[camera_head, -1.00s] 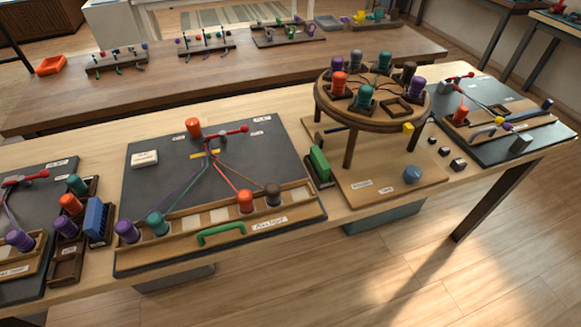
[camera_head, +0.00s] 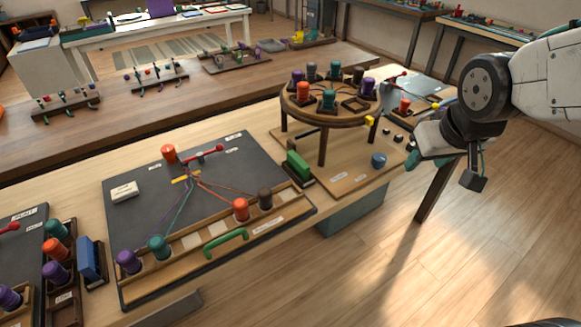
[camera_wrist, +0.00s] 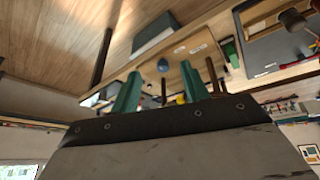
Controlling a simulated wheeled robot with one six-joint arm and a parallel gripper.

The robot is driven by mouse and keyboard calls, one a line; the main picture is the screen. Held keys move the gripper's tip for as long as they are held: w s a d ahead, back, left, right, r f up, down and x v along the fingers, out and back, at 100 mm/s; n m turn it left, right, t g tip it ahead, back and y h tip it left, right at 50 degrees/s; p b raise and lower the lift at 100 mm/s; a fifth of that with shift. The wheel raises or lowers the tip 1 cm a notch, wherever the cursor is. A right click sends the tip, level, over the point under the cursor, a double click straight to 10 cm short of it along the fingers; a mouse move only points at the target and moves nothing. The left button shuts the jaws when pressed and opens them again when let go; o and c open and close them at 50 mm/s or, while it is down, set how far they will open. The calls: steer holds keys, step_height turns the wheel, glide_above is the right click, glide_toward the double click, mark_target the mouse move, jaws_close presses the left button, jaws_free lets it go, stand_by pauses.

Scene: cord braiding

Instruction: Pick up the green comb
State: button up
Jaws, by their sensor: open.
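The green comb (camera_head: 299,167) stands in a dark holder at the left edge of the round stand's wooden base. It also shows as a small green piece in the wrist view (camera_wrist: 231,52), right of the fingers. My gripper (camera_head: 424,161) is at the right, beyond the right edge of that base, well apart from the comb. In the wrist view my two teal fingers (camera_wrist: 160,75) are spread apart with nothing between them.
The round stand (camera_head: 325,110) with several bobbins rises just behind and right of the comb. A dark braiding board (camera_head: 135,210) with a green handle (camera_head: 226,243) lies to the left. A blue comb (camera_head: 88,258) stands farther left. A blue knob (camera_head: 378,160) sits on the base.

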steer(key=w+a+f+n+t, duration=0.2)
steer(key=w+a+f, duration=0.25)
steer(key=w, duration=0.35)
steer(key=n+t+y, duration=0.3)
steer(key=t+y, duration=0.1)
steer(key=y, duration=0.3)
glide_toward(299, 160)
steer(key=shift+w+a+f, duration=0.25)
steer(key=shift+w+f, duration=0.25)
steer(key=shift+f, duration=0.05)
steer(key=shift+w+a+f, duration=0.25)
steer(key=shift+w+f, duration=0.3)
steer(key=shift+f, duration=0.05)
steer(key=x, duration=0.5)
steer(key=r+x, duration=0.1)
steer(key=x, duration=0.1)
steer(key=shift+w+a+f, duration=0.2)
steer(key=shift+w+a, duration=0.2)
jaws_close()
